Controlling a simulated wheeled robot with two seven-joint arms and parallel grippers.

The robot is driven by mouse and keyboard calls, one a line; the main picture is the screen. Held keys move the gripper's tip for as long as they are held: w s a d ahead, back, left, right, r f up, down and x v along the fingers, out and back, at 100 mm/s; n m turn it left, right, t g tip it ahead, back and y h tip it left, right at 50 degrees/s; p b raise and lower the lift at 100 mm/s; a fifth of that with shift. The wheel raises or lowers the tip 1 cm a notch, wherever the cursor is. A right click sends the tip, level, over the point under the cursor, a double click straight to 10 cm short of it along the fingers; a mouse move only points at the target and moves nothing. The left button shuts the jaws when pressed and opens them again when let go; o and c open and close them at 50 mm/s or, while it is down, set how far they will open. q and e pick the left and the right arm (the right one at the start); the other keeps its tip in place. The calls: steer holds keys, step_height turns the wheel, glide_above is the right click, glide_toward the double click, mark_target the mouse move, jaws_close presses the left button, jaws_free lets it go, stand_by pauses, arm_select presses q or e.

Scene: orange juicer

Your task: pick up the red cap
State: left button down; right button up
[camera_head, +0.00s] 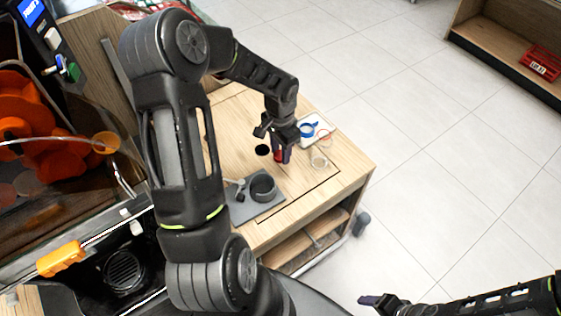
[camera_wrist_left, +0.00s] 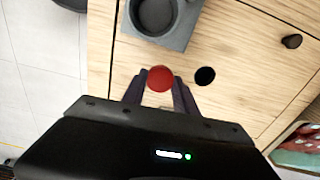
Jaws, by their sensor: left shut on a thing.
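The red cap (camera_wrist_left: 160,77) shows as a round red top between the two fingers of my left gripper (camera_wrist_left: 159,90) in the left wrist view. The fingers are shut on it from both sides. In the head view my left gripper (camera_head: 279,153) points down over the wooden table, and only a small part of the red cap (camera_head: 278,156) shows between the dark fingers. I cannot tell whether the cap is clear of the table. My right gripper (camera_head: 378,301) is at the bottom right of the head view, away from the table; its jaw state is unclear.
The wooden table (camera_head: 226,119) has a round black hole (camera_wrist_left: 205,76) beside the cap. A grey tray (camera_head: 240,209) with a dark cup (camera_head: 263,188) lies near its front. A white tray (camera_head: 325,125) with a blue ring (camera_head: 306,130) and clear cups stand right. The orange juicer is left.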

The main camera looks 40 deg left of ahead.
arm_select(q)
step_height(320, 180, up, 2)
steer(key=shift+s, duration=0.1)
stand_by(0.7)
steer(key=shift+r+n, duration=0.1)
steer(key=shift+n, duration=0.4)
steer(key=shift+r+n, duration=0.3)
steer(key=shift+n, duration=0.2)
steer(key=w+d+r, duration=0.4)
steer(key=d+r, duration=0.1)
steer(key=d, duration=0.4)
steer(key=w+d+r, duration=0.4)
steer(key=d+r, duration=0.1)
steer(key=d, duration=0.3)
steer(key=shift+w+d+r+n, duration=0.15)
steer(key=shift+w+d+n, duration=0.2)
steer(key=shift+n, duration=0.05)
